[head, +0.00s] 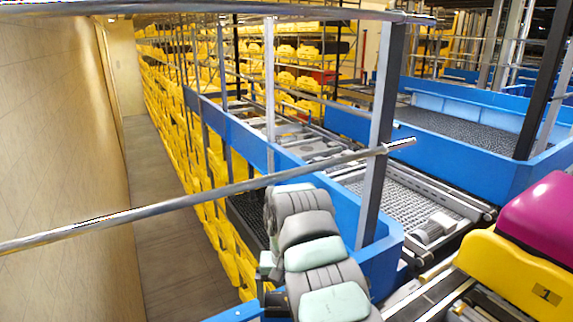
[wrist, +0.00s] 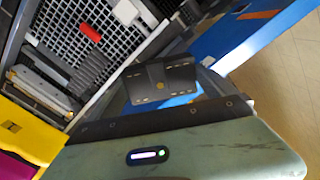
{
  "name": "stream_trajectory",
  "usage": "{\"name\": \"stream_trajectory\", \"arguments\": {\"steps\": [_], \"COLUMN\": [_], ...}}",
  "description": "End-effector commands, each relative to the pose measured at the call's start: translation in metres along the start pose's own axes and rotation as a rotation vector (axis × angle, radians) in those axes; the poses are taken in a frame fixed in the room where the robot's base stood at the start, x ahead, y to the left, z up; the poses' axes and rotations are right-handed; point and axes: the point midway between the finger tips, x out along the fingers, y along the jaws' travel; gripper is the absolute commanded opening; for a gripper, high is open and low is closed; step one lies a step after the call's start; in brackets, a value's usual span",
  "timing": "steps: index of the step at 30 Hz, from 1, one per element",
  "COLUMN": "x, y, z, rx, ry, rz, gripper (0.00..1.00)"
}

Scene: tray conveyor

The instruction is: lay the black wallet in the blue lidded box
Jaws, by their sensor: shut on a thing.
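In the wrist view, my gripper (wrist: 160,85) shows beyond the pale green wrist housing and its black bar. It is shut on a dark, flat thing with a small gold spot, taken as the black wallet. The picture does not clearly part the fingers from the wallet. A blue surface shows just behind and below it; I cannot tell if this is the blue lidded box. No blue lidded box stands out in either view. In the head view my arm reaches down at the centre, and its gripper end is hidden.
A yellow tray (head: 515,280) marked 1 carries a magenta case (head: 545,220) at lower right. Blue-walled conveyors (head: 340,200) run behind my arm. A metal rail (head: 200,198) crosses the view. A grating (wrist: 110,22) lies at upper left of the wrist view. The aisle floor (head: 165,240) is clear.

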Motion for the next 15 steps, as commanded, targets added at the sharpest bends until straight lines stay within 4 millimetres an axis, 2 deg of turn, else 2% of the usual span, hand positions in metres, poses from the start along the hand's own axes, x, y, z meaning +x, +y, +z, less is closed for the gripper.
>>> {"name": "stream_trajectory", "arguments": {"steps": [1, 6, 12, 15], "x": [-0.031, -0.078, -0.118, -0.128], "y": [0.0, 0.0, 0.0, 0.0], "z": [0.0, 0.0, 0.0, 0.0], "rx": [0.0, 0.0, 0.0, 0.0], "ry": [0.0, 0.0, 0.0, 0.0], "rz": [0.0, 0.0, 0.0, 0.0], "gripper": [0.53, 0.53, 0.53, 0.53]}}
